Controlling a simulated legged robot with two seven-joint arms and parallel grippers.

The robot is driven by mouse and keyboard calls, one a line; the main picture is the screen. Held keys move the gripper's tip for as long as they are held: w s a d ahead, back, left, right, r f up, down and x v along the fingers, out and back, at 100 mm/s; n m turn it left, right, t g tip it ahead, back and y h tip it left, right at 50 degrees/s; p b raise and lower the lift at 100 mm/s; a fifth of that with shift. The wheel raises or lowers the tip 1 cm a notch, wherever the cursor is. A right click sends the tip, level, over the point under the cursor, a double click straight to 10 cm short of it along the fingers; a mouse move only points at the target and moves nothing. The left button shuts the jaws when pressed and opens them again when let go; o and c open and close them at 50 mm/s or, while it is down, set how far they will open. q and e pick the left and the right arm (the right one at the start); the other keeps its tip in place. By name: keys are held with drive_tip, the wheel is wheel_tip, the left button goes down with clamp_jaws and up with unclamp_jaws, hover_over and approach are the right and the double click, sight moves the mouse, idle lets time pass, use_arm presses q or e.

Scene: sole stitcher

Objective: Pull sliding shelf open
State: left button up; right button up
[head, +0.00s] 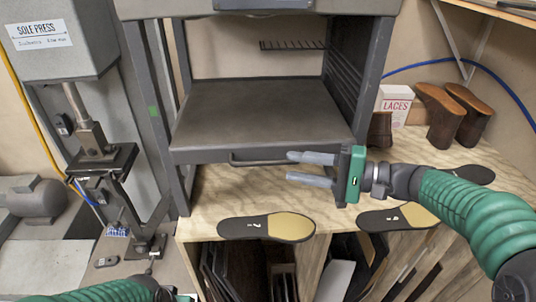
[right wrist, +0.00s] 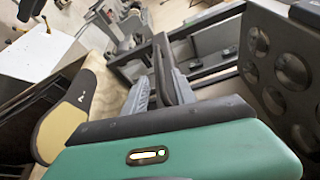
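The sliding shelf (head: 258,108) is a dark grey flat tray in a grey metal frame, with a bar handle (head: 250,162) along its front edge. My right gripper (head: 289,168) is at the right end of the handle, its two grey fingers spread apart and pointing left. The upper finger overlaps the handle's right end. In the right wrist view a dark bar (right wrist: 164,62) shows between or just beyond the fingers (right wrist: 158,92); I cannot tell whether they touch it. My left arm shows at the bottom left; its fingers are out of frame.
Shoe soles (head: 266,227) lie on the wooden bench (head: 222,191) below the shelf. A laces box (head: 396,104) and brown boots (head: 441,115) stand at the right. The sole press (head: 62,42) is at the left. Slots with dark boards are under the bench.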

sight(269, 164)
drive_tip(key=p+x, duration=0.1)
drive_tip(key=x, duration=0.4)
drive_tip(key=shift+w+a+r+p, duration=0.1)
drive_tip(key=shift+a+r+p, duration=0.05)
drive_tip(key=shift+a+p, duration=0.25)
drive_tip(key=shift+w+a, duration=0.2)
drive_tip(key=shift+a, duration=0.25)
drive_tip(key=shift+f, duration=0.25)
clamp_jaws()
drive_tip(key=shift+f, duration=0.15)
